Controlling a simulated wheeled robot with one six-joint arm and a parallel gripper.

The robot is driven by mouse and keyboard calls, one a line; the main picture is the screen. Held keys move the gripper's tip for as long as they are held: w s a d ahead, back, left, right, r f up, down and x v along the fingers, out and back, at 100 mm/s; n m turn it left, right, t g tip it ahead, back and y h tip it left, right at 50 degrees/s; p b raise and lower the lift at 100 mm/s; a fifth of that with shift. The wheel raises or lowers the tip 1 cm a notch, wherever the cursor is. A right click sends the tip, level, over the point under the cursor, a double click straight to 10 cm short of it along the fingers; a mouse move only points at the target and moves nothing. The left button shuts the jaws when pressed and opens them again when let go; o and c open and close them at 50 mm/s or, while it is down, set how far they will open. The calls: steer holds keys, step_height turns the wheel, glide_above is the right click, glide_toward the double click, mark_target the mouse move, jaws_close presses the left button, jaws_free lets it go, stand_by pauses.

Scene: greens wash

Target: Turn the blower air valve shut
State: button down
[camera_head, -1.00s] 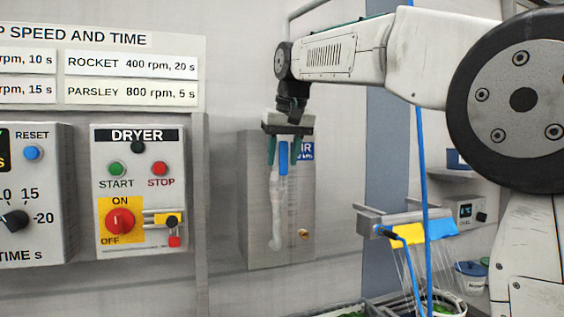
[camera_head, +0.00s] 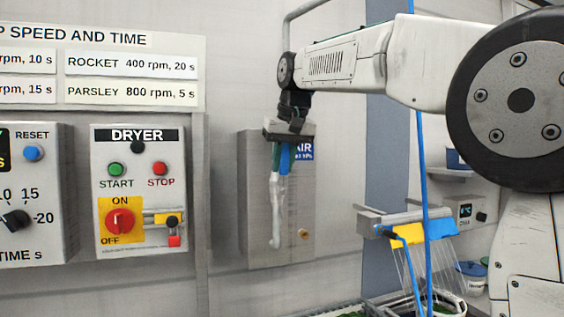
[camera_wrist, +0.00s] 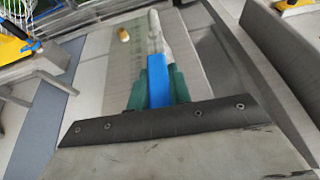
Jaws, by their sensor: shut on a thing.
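The blower air valve has a blue handle (camera_head: 285,158) standing upright on a grey wall panel (camera_head: 260,252) with a blue AIR label (camera_head: 304,150). A pale, pipe-like piece (camera_head: 276,215) runs down below the handle. My gripper (camera_head: 280,172) comes from above, its green fingers shut on the blue handle. In the wrist view, the green fingers of my gripper (camera_wrist: 158,82) flank the blue handle (camera_wrist: 157,75) on both sides, and the pale piece (camera_wrist: 154,30) extends beyond it. The valve's pivot is hidden or too unclear to tell.
A small brass knob (camera_head: 303,234) sits low on the panel. The dryer control box (camera_head: 138,240) is to the left, with a red switch (camera_head: 120,221). A blue hose (camera_head: 422,200) hangs to the right, by a rack with yellow and blue parts (camera_head: 410,235).

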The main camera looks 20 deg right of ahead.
steer(key=d+f+m+t+y, duration=0.2)
steer(key=d+f+m+y, duration=0.2)
steer(key=y, duration=1.2)
steer(key=shift+d+f, duration=1.4)
steer(key=shift+f, duration=0.1)
steer(key=shift+f+m, duration=0.1)
steer(key=shift+m, duration=0.2)
steer(key=c, duration=1.3)
jaws_free()
steer(key=v, duration=0.7)
steer(key=shift+s+d+f, duration=0.15)
steer(key=shift+s+d, duration=0.05)
steer(key=shift+d, duration=0.15)
